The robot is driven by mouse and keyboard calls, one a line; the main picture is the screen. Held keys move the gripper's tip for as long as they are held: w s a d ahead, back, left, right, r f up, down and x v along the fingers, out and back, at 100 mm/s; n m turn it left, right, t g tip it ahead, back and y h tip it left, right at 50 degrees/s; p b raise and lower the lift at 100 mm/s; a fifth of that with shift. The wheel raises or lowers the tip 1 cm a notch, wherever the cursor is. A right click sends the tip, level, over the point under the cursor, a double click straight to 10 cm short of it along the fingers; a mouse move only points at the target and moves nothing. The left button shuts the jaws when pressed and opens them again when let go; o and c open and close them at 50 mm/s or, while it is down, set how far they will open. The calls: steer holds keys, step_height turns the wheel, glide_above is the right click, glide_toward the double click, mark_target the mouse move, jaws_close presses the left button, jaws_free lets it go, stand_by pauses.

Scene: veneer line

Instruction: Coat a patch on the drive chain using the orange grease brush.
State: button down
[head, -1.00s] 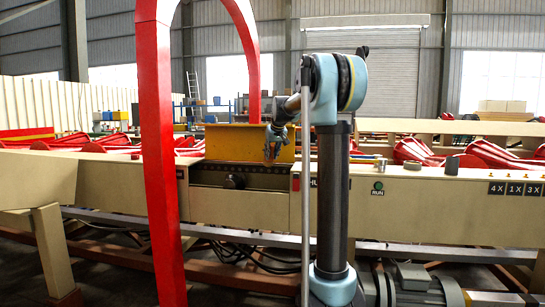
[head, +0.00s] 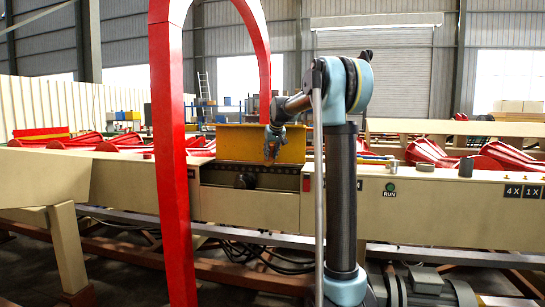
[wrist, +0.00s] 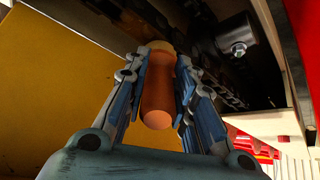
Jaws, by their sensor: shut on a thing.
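My gripper (head: 272,155) is in front of the yellow guard, above the dark recess in the cream machine. In the wrist view my gripper (wrist: 160,75) is shut on the orange brush (wrist: 157,95), with fingers on both sides of its handle. A paler end shows at the brush's top; its bristles cannot be made out. The drive chain (head: 275,169) runs along the recess below the guard. In the wrist view dark chain links (wrist: 210,80) lie beyond the brush and to its right. Contact between brush and chain cannot be told.
The yellow guard (head: 240,143) stands behind the gripper and fills the left of the wrist view (wrist: 60,80). A red arch (head: 170,160) stands left of the arm. A round dark fitting (wrist: 237,48) sticks out near the chain. Small items lie on the ledge at right.

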steer(key=a, duration=0.1)
steer(key=w+a, duration=0.1)
steer(key=a, duration=0.1)
steer(key=shift+f, duration=0.1)
stand_by(0.3)
steer(key=s+d, duration=0.2)
steer(key=d, duration=0.6)
steer(key=s+d, duration=0.3)
steer(key=d, duration=0.4)
steer(key=shift+d, duration=0.4)
stand_by(1.4)
step_height(320, 180, up, 6)
stand_by(0.8)
steer(key=shift+r, duration=0.25)
